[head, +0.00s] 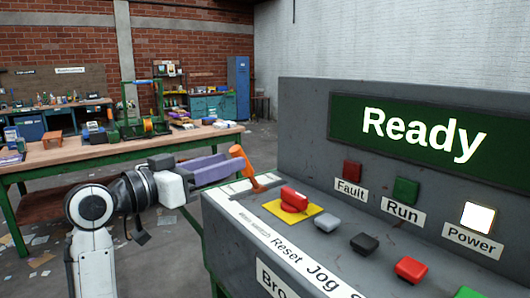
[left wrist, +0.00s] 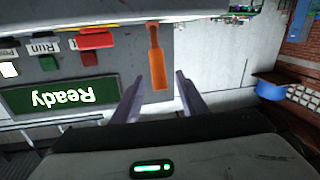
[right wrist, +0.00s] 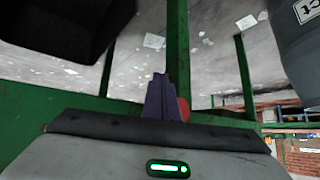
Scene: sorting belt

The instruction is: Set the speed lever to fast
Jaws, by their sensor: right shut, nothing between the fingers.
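The speed lever is an orange handle (head: 240,158) on the left end of the grey control panel (head: 300,130). It stands up from its slot, tilted toward the upper left. My left gripper (head: 232,164) is beside the handle, coming from the left. In the left wrist view the orange handle (left wrist: 158,68) is ahead of and roughly between the fingertips (left wrist: 157,82), which are spread apart with visible gaps on both sides. The lever's scale marks are too small to read. My right gripper (right wrist: 160,82) shows only in the right wrist view, shut and empty.
A red button on a yellow plate (head: 318,210) is just right of the lever. Grey, black and red buttons follow. The screen (head: 420,133) reads "Ready", and the white Power lamp (head: 477,217) is lit. A cluttered workbench (head: 70,155) stands behind on the left.

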